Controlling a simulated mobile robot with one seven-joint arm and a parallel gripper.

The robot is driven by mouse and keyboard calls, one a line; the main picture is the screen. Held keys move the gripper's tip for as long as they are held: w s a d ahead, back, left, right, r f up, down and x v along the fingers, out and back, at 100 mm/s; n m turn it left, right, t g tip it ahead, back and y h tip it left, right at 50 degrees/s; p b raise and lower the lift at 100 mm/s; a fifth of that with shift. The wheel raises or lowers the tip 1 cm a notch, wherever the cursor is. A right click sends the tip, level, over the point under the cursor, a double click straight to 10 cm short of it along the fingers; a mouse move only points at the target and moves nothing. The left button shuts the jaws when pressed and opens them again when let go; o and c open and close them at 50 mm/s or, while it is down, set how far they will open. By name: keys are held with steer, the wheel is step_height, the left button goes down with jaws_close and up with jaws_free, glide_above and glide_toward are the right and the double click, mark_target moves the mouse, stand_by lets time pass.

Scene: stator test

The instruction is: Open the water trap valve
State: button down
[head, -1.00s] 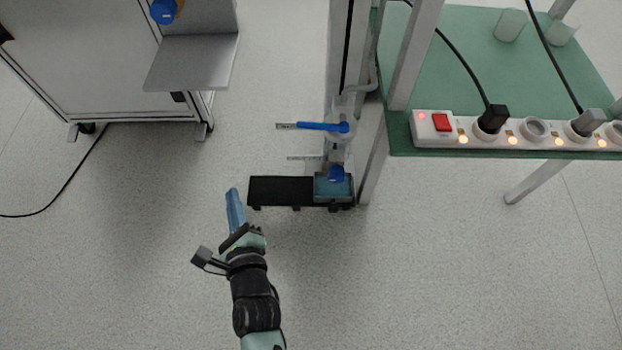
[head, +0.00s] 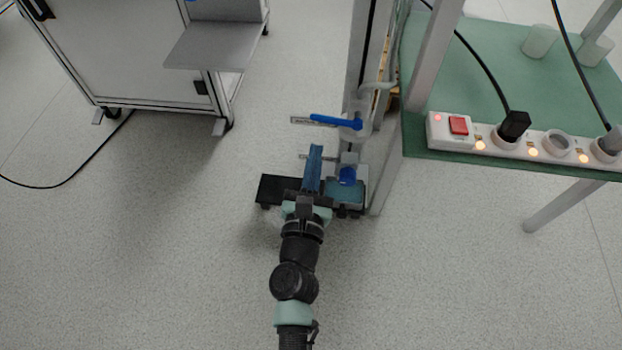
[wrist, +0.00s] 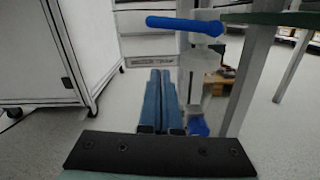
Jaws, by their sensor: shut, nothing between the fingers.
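The water trap valve has a long blue lever handle (head: 336,121) that points left from the upright assembly. In the wrist view the blue handle (wrist: 185,24) lies across the upper middle, above and ahead of the fingertips. A labelled plate (wrist: 151,61) sits just below it. My gripper (head: 315,150) has blue fingers pressed together, with nothing between them. In the wrist view the fingers (wrist: 160,75) point forward, below and a little left of the handle, and appear apart from it. A second blue part (head: 347,176) sits low on the assembly, right of my gripper.
A green-topped table (head: 480,75) with a power strip (head: 545,142) stands to the right. A grey cabinet (head: 110,60) stands at the left. The floor between is open.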

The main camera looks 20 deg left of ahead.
mark_target(334, 121)
steer(key=shift+w+r+p, duration=0.2)
steer(key=shift+r+p, duration=0.35)
steer(key=shift+r, duration=0.1)
steer(key=shift+w+r+p, duration=0.25)
steer(key=shift+r+p, duration=0.35)
steer(key=shift+r, duration=0.1)
steer(key=shift+w+r+p, duration=0.2)
steer(key=shift+r+p, duration=0.35)
steer(key=shift+r, duration=0.1)
